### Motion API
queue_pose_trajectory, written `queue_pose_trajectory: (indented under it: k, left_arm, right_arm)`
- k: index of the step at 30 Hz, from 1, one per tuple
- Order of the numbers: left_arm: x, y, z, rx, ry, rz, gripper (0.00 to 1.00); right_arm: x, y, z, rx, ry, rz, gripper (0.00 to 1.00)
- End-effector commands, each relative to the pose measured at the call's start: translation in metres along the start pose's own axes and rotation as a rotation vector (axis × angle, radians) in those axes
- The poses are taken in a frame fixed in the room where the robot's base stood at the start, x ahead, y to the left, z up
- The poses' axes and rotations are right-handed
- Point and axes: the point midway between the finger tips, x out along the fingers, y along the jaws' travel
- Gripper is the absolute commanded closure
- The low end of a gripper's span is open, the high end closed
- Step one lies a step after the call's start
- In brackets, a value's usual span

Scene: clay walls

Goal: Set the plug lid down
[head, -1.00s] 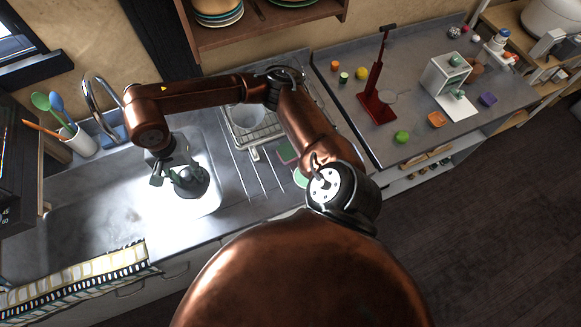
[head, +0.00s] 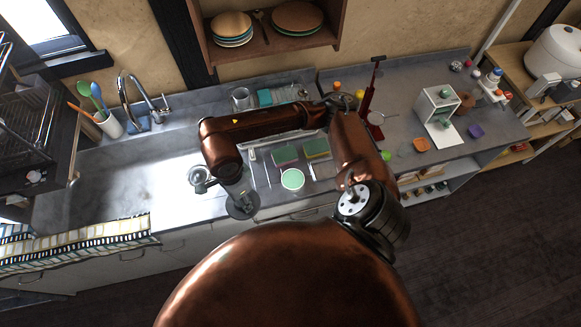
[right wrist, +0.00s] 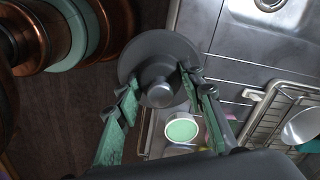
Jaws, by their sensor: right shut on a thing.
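The plug lid (right wrist: 150,62) is a dark grey disc with a round knob in its middle. My right gripper (right wrist: 160,92) is shut on that knob, with a green-padded finger on each side. In the head view the lid (head: 243,208) is held near the front edge of the counter, right of the sink basin (head: 85,178). In the wrist view dark floor shows behind its left part and grey worktop to its right. Its underside is hidden. My left gripper is not in view.
A round metal fitting (head: 200,178) shows at the sink's right end. A round green-topped piece (head: 292,179) and green sponges (head: 285,154) lie on the counter to the right. A striped towel (head: 75,238) hangs at the front left. The tap (head: 130,100) stands behind the basin.

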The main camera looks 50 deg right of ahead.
Motion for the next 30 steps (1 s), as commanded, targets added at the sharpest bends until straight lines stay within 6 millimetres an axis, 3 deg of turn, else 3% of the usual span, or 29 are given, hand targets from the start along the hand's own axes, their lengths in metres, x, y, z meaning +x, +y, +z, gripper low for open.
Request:
queue_pose_trajectory:
  k: [5, 16, 22, 30]
  left_arm:
    - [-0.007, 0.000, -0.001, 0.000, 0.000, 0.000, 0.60]
    - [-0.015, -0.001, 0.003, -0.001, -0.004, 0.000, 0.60]
    - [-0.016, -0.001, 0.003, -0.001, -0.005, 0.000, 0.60]
    - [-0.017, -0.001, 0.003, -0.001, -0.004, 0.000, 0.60]
  right_arm:
    - [0.004, -0.001, -0.006, 0.053, -0.001, 0.004, 0.92]
    - [0.042, -0.058, -0.067, 0.052, 0.001, 0.005, 0.92]
    - [0.077, -0.076, -0.085, 0.048, -0.002, 0.005, 0.92]
    - [0.093, -0.086, -0.094, 0.045, -0.003, 0.002, 0.92]
